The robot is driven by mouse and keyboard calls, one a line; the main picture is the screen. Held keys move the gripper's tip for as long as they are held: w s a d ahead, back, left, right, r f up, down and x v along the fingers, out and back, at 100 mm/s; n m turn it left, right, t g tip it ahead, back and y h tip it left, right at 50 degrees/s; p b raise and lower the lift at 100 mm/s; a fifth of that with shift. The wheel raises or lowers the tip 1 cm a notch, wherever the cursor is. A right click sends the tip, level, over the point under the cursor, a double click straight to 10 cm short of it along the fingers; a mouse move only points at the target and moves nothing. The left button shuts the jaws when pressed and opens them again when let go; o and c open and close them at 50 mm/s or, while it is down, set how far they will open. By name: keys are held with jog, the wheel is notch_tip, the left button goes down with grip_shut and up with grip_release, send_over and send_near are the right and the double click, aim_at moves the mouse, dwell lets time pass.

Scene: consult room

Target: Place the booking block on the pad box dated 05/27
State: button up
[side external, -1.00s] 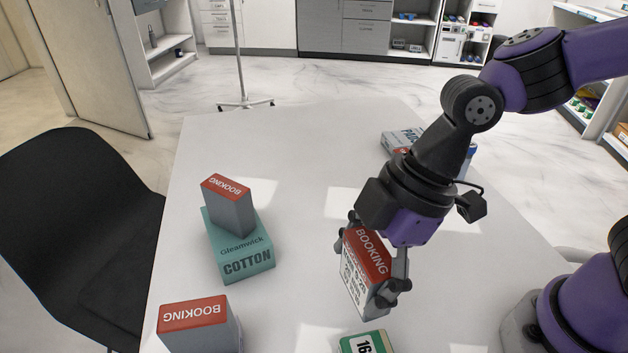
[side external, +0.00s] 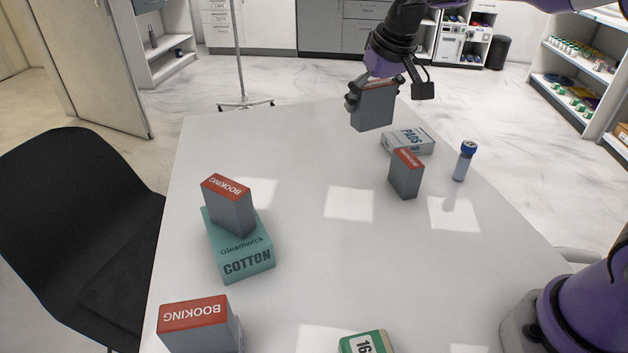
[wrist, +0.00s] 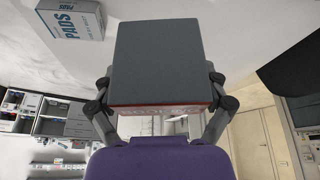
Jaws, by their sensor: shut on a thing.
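My gripper (side external: 375,84) is shut on a grey booking block (side external: 372,107) with a red band. It holds the block in the air above the far end of the table, left of and higher than the pad box. The held block also fills the middle of the wrist view (wrist: 158,62). The white and blue pad box (side external: 421,140) lies at the table's far right; it also shows at upper left in the wrist view (wrist: 72,20). No date is readable on it. Another booking block (side external: 406,178) stands in front of the pad box, partly covering it.
A booking block (side external: 228,208) rests on a teal cotton box (side external: 247,262) at left. Another booking block (side external: 197,325) stands at front left. A green and white box (side external: 366,343) is at the front edge. A blue-capped tube (side external: 464,160) stands at right. The table's middle is clear.

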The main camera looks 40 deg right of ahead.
jog(key=w+d+m, duration=0.1)
jog(key=d+m, duration=0.1)
jog(key=d, duration=0.4)
send_near(404, 137)
jog(key=shift+w+r+m+h, duration=0.2)
jog(key=shift+w+m+h, duration=0.15)
jog(key=shift+w, duration=0.5)
jog(key=shift+f, duration=2.05)
jog(key=shift+f, duration=0.1)
jog(key=o, duration=0.9)
jog(key=shift+o, duration=0.2)
